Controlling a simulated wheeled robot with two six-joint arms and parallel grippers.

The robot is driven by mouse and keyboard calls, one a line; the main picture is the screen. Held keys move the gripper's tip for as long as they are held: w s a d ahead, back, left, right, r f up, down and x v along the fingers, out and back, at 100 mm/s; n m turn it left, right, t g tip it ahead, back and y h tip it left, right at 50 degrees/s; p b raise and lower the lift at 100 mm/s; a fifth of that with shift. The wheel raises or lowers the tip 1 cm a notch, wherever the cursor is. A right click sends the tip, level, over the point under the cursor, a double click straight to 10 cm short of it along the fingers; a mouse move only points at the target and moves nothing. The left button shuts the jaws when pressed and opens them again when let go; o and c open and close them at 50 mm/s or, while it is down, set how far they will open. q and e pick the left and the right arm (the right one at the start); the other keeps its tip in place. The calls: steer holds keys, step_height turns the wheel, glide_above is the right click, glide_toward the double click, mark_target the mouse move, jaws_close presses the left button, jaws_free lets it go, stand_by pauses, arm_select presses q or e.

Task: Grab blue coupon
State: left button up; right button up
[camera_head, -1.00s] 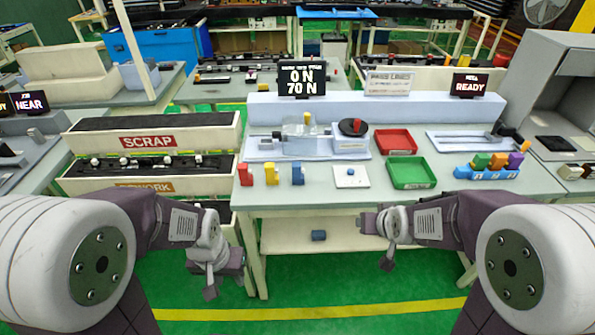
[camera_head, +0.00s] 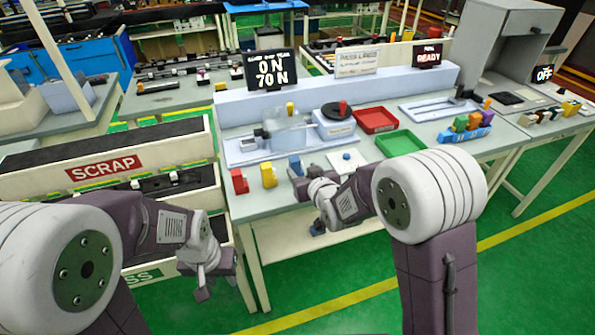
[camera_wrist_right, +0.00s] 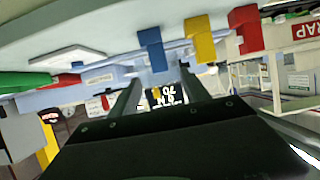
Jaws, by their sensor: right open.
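The blue coupon (camera_head: 295,164) stands upright on the front of the light table, at the right end of a row with a yellow coupon (camera_head: 268,175) and a red coupon (camera_head: 239,181). It also shows in the right wrist view (camera_wrist_right: 150,50), where the table appears at the top. My right gripper (camera_head: 304,186) is just in front of the blue coupon, partly covering it in the head view. Its jaws (camera_wrist_right: 158,82) are open and empty, apart from the coupon. My left gripper (camera_head: 204,288) hangs low at the left, away from the coupons; its jaw opening is unclear.
A white plate (camera_head: 347,161) lies right of the blue coupon, close to my right wrist. A clear-covered tester (camera_head: 288,132) stands behind the row. Red (camera_head: 376,120) and green (camera_head: 400,143) trays lie further right. A scrap bin (camera_head: 105,168) stands left.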

mark_target(296, 163)
steer(key=w+a, duration=0.1)
steer(key=w+a+f, duration=0.1)
steer(key=shift+w, duration=0.35)
steer(key=shift+w+f, duration=0.15)
steer(key=shift+w, duration=0.05)
steer(key=shift+w+d, duration=0.1)
steer(key=x, duration=0.3)
steer(key=p+x, duration=0.1)
steer(key=x, duration=0.1)
steer(key=shift+w+d, duration=0.1)
steer(key=shift+d, duration=0.25)
steer(key=shift+c, duration=0.6)
jaws_close()
